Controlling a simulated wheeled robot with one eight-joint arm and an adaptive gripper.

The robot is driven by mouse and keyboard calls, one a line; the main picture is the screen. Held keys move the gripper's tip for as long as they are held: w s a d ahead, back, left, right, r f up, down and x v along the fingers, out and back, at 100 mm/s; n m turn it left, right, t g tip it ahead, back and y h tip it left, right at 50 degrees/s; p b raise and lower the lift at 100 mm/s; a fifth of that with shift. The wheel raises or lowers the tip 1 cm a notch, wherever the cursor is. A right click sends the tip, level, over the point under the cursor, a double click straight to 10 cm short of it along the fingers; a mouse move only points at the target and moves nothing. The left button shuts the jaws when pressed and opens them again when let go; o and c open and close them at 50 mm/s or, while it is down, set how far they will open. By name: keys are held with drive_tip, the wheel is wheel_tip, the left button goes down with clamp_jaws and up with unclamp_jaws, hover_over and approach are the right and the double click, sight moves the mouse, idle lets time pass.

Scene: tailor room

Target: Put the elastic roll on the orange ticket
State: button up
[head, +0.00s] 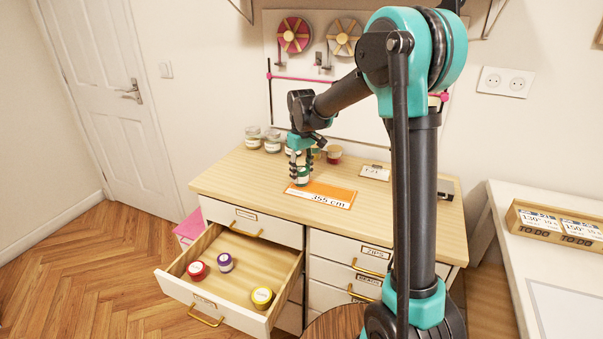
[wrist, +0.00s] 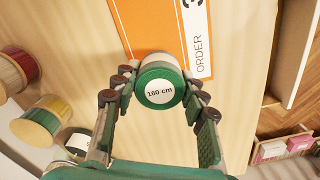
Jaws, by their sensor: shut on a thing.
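My gripper (head: 301,168) is shut on a green roll (head: 303,179) with a white top. In the wrist view the roll (wrist: 160,98) stands between the two fingers, and its round label reads "160 cm". The orange ticket (head: 330,193) lies flat on the wooden dresser top, with a white strip reading "355 cm". The roll is at the ticket's left end in the head view. In the wrist view it overlaps the near edge of the ticket (wrist: 150,27). I cannot tell whether the roll's base touches the surface.
An open drawer (head: 212,237) holds a red roll (head: 197,270), a purple roll (head: 225,262) and a yellow roll (head: 262,297). Jars (head: 272,142) and a dark red roll (head: 334,154) stand at the back of the dresser. The dresser top (head: 255,183) left of the ticket is clear.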

sight(302, 169)
drive_tip(key=o, duration=1.1)
drive_tip(key=shift+f, duration=0.1)
wheel_tip(302, 169, up, 12)
drive_tip(key=shift+r, duration=0.2)
